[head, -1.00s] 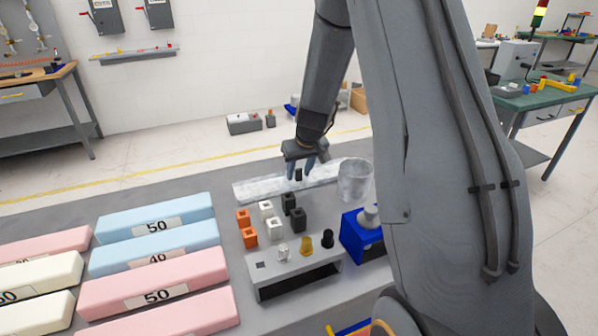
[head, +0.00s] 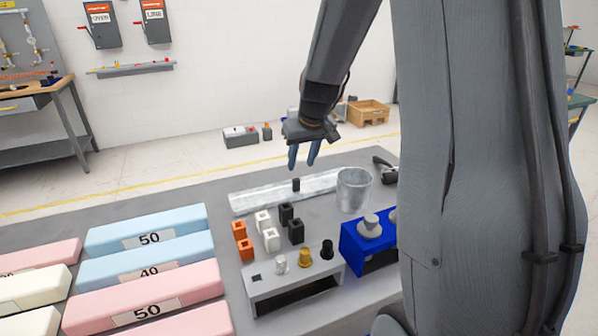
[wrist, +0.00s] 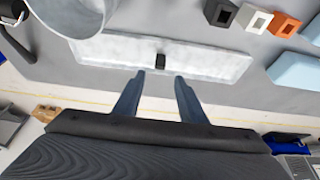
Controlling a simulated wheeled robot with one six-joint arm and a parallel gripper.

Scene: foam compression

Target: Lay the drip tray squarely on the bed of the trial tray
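A long, flat, mottled grey metal tray (head: 255,200) with a small black upright grip block (head: 296,185) lies on the grey bench, behind the small blocks; I take it as the drip tray. The wrist view shows the tray (wrist: 215,63) and its black grip (wrist: 160,60) just beyond the fingertips. My gripper (head: 302,167) is open and empty, above the grip and apart from it. In the wrist view its two fingers (wrist: 160,77) stand apart with only bench between them. I cannot make out a separate trial tray.
A grey metal cup (head: 354,192) stands at the tray's right end, with a blue box (head: 368,245) nearer. Orange, white and black socket blocks (head: 271,239) and a grey stand (head: 295,283) with plugs lie in front. Foam bars (head: 145,229) fill the left.

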